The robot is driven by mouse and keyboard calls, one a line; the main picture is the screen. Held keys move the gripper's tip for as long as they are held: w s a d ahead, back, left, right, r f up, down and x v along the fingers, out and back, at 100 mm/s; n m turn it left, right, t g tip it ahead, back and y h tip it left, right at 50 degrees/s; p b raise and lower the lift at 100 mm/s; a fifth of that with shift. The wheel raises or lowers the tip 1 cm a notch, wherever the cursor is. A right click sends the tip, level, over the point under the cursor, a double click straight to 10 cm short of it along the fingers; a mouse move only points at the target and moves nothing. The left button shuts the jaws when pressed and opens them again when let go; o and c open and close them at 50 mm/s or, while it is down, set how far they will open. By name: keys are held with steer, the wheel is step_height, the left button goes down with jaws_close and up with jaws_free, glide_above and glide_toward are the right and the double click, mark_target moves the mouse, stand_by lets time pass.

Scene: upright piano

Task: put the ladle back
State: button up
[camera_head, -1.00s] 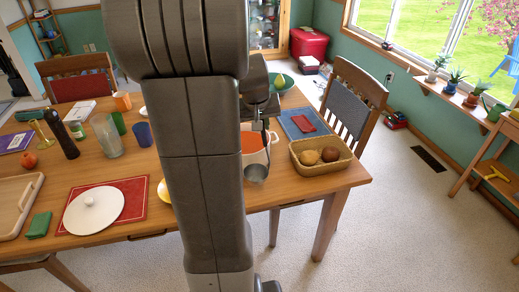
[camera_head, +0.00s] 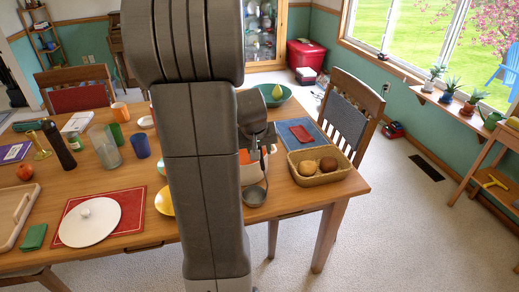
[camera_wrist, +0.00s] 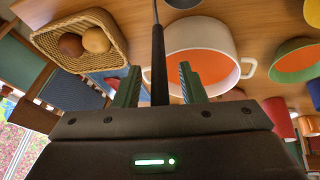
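The ladle's grey bowl (camera_head: 253,196) shows in the head view near the table's front edge, in front of the white pot. I cannot tell whether it touches the tabletop. In the wrist view the ladle's dark handle (camera_wrist: 158,65) runs between the two green fingers of my gripper (camera_wrist: 159,78), with a visible gap on each side. The pot (camera_wrist: 192,38), white outside and orange inside, lies just beyond the fingers. My arm hides part of the pot (camera_head: 250,174) in the head view.
A wicker basket (camera_head: 320,178) with two round brown items stands right of the ladle. A blue mat (camera_head: 312,132) with a red cloth lies behind it. A white lid (camera_head: 90,222) on a red mat is at left. A yellow dish is partly behind my arm.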

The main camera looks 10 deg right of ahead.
steer(key=shift+r, duration=0.1)
steer(key=shift+s+a+r, duration=0.1)
steer(key=shift+r, duration=0.45)
steer(key=v, duration=1.1)
steer(key=shift+p, duration=0.3)
